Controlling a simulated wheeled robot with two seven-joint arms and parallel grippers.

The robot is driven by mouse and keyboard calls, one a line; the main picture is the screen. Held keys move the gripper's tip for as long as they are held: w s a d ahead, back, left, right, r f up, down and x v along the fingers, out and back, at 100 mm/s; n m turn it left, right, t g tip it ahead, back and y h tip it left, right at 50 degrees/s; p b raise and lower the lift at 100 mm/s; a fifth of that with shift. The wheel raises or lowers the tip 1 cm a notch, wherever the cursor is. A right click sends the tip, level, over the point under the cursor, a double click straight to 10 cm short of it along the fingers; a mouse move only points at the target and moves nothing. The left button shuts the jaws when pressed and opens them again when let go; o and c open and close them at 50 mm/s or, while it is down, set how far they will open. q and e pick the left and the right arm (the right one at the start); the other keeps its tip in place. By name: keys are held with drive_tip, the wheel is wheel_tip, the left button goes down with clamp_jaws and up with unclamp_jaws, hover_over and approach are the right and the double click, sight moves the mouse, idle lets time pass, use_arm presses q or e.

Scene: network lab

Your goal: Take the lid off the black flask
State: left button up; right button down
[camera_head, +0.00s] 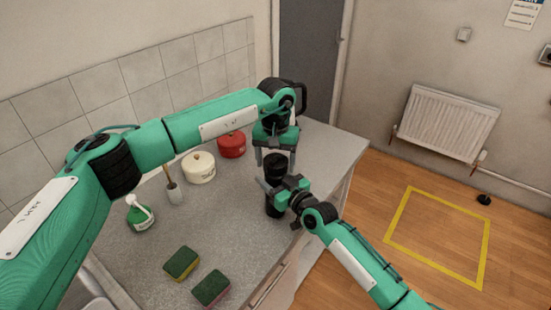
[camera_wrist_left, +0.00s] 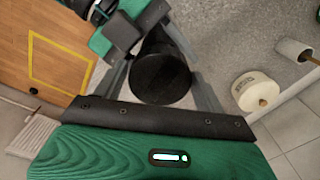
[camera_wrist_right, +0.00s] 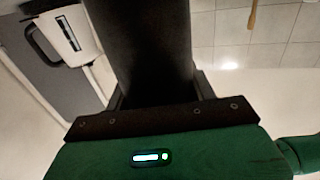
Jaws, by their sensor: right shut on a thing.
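The black flask (camera_head: 273,209) stands upright near the counter's right edge, with its black lid (camera_head: 275,166) on top. My right gripper (camera_head: 275,188) is shut around the flask's body from the right side; the dark body fills the middle of the right wrist view (camera_wrist_right: 152,45). My left gripper (camera_head: 275,157) points down over the lid, its fingers open on either side of it. In the left wrist view the round lid top (camera_wrist_left: 160,79) lies between the two fingers, with a gap showing on at least one side.
On the counter (camera_head: 225,225) stand a cream pot (camera_head: 198,168), a red pot (camera_head: 232,145), a brush holder (camera_head: 175,194), a green-white bottle (camera_head: 140,216) and two sponges (camera_head: 182,263). Open floor lies right.

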use_arm(q)
drive_tip(key=c, duration=0.7)
drive_tip(key=n, duration=0.7)
drive_tip(key=shift+c, duration=0.2)
drive_tip(key=n, duration=1)
drive_tip(key=shift+n, duration=0.4)
drive_tip(key=n, duration=0.3)
drive_tip(key=shift+r, duration=0.1)
drive_tip(key=n, duration=0.4)
drive_tip(key=shift+n, duration=0.3)
drive_tip(key=n, duration=2.8)
drive_tip(key=shift+n, duration=0.3)
